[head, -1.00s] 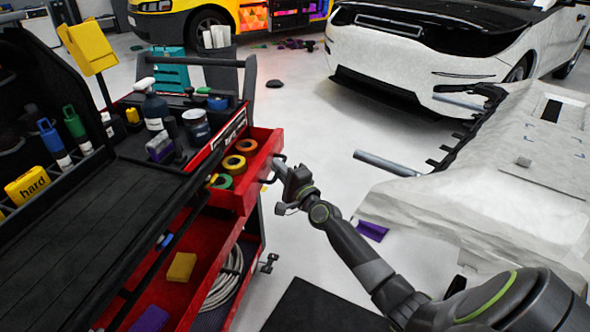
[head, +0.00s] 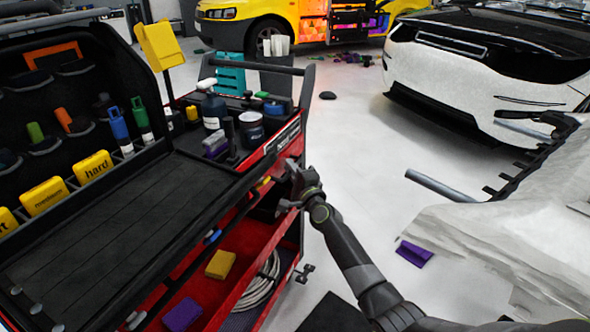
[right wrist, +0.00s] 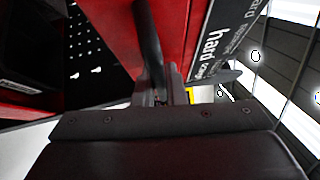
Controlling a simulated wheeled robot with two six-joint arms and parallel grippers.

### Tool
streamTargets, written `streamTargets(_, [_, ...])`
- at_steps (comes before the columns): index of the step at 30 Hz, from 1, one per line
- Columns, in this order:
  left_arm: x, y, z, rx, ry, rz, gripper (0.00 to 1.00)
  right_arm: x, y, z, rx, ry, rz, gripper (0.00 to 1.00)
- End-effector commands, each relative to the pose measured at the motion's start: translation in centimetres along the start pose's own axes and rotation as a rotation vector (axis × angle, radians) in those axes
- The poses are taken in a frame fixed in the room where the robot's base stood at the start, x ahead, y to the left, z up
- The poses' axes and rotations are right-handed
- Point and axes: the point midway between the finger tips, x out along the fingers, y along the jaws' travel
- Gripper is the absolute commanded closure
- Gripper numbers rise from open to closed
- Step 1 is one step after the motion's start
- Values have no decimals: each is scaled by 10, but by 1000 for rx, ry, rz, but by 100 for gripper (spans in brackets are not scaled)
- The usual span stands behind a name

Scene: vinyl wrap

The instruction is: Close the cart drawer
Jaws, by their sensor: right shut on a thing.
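The cart (head: 100,240) is red and black and fills the left of the head view. Its upper red drawer is mostly inside the cart body, and its tape rolls are hidden apart from a small yellow-orange bit. My right gripper (head: 291,172) is at the cart's right end, at the drawer front. In the right wrist view the black drawer handle (right wrist: 149,45) runs down into my shut right jaws (right wrist: 162,92), beside a red panel with the word "hard". I cannot tell whether the drawer is fully flush. My left gripper is out of view.
The lower red shelf holds a yellow block (head: 220,264), a purple block (head: 183,315) and a coiled hose (head: 262,283). Bottles and a jar (head: 251,130) stand on the cart top. A purple piece (head: 414,253) lies on the floor; a white car (head: 470,85) stands beyond.

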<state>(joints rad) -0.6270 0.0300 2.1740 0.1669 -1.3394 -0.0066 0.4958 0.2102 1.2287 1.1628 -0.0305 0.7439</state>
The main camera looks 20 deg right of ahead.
Motion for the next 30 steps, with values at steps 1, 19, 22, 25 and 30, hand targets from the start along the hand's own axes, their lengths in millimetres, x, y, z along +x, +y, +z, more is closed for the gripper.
streamTargets(1, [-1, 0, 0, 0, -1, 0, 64, 4, -11, 2, 1, -1, -21, 100])
streamTargets(19, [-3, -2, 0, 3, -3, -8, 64, -3, -8, 2, 2, -3, -12, 80])
streamTargets(22, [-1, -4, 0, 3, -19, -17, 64, -14, -8, 2, 2, -2, -10, 80])
streamTargets(25, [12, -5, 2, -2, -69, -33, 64, -31, -9, 2, 3, -1, -9, 80])
streamTargets(30, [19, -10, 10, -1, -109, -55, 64, -66, -7, 1, 2, 0, -8, 80])
